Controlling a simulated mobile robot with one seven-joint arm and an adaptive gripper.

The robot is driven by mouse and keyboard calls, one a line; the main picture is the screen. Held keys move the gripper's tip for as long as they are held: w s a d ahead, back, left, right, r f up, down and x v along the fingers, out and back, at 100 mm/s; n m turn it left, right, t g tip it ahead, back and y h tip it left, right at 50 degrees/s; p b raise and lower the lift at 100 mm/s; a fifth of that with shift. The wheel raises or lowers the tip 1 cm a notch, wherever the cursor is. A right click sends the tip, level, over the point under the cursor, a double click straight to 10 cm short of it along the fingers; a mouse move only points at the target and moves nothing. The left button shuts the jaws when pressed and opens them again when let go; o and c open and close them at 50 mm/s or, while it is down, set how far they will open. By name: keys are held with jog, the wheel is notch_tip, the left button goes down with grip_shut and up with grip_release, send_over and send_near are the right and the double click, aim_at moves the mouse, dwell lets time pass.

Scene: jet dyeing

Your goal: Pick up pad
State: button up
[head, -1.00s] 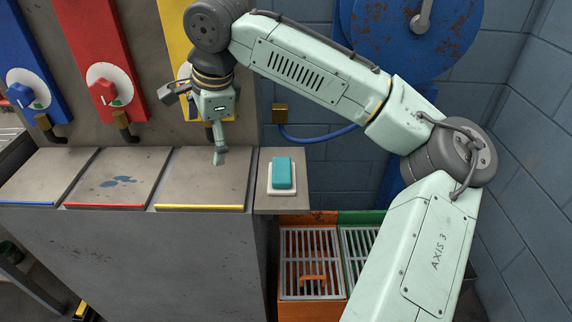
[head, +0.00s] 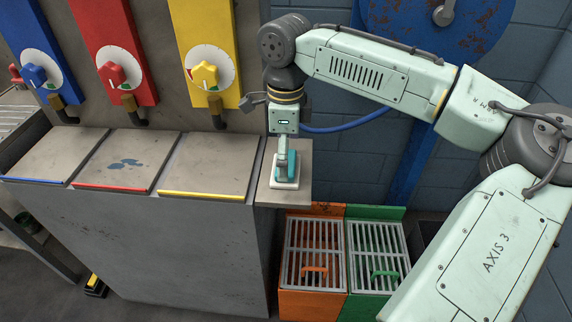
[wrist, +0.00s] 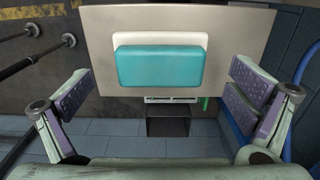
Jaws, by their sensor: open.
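The teal pad (head: 291,163) rests on a white holder (head: 286,184) on the small grey shelf at the right end of the counter. In the wrist view the pad (wrist: 160,66) lies across the upper middle, with the white holder (wrist: 160,38) showing behind it. My gripper (head: 286,160) points down just above the pad, partly covering it in the head view. In the wrist view my gripper (wrist: 162,100) is open, with one finger on each side, apart from the pad.
The counter has a blue-edged, a red-edged (head: 120,160) and a yellow-edged lid (head: 210,165). Blue, red and yellow panels with knobs (head: 205,76) stand behind. An orange bin (head: 313,303) and a green bin (head: 370,305) with grated tops stand below the shelf.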

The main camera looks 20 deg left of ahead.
jog(key=shift+f, duration=1.4)
jog(key=shift+c, duration=0.4)
jog(key=c, duration=0.8)
jog(key=shift+d, duration=0.1)
jog(key=c, duration=0.4)
jog(key=shift+s, duration=0.1)
jog(key=shift+c, duration=0.2)
